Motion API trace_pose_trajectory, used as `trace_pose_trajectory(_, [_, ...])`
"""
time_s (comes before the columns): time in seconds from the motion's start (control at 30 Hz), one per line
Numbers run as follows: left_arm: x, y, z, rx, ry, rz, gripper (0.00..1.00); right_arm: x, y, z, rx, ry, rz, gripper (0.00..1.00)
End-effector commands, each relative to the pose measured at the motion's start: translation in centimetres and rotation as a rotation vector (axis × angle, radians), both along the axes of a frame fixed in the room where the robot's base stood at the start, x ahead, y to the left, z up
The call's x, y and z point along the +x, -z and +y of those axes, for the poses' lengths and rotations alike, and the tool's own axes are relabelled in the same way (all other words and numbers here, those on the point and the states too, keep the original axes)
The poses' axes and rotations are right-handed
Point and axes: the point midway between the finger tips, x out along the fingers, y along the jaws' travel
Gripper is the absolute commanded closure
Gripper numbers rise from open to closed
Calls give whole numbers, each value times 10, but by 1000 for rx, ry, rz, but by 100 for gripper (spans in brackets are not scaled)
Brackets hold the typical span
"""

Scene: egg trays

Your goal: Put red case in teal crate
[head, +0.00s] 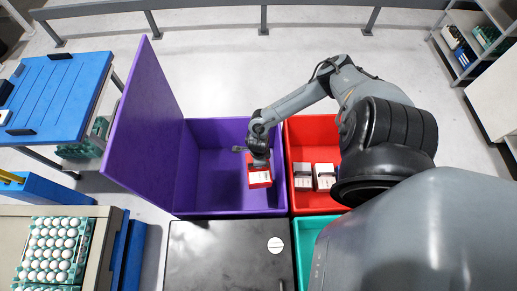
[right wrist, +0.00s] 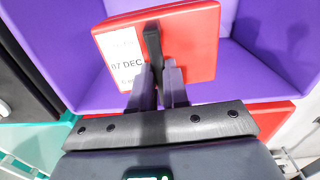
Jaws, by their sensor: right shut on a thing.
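My right gripper (head: 259,162) is shut on the red case (head: 260,181) and holds it over the purple crate (head: 190,150). In the right wrist view, the red case (right wrist: 203,45) has a white label reading "07 DEC", and the gripper fingers (right wrist: 160,70) close on its middle. The teal crate (head: 303,240) is at the lower right in the head view, partly hidden by my arm; a teal part (right wrist: 35,145) also shows at the left of the right wrist view. My left gripper is not in view.
A red crate (head: 310,127) with white-and-grey cases (head: 303,176) stands right of the purple one. The purple lid (head: 145,120) stands open on the left. A black crate lid (head: 220,250) lies in front. An egg tray (head: 55,250) sits at the lower left.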

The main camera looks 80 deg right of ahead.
Motion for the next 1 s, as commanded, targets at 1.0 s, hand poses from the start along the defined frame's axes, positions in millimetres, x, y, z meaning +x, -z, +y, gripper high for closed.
trace_pose_trajectory(1.0, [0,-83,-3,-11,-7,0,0,0,-104,0,0,20,-1,100])
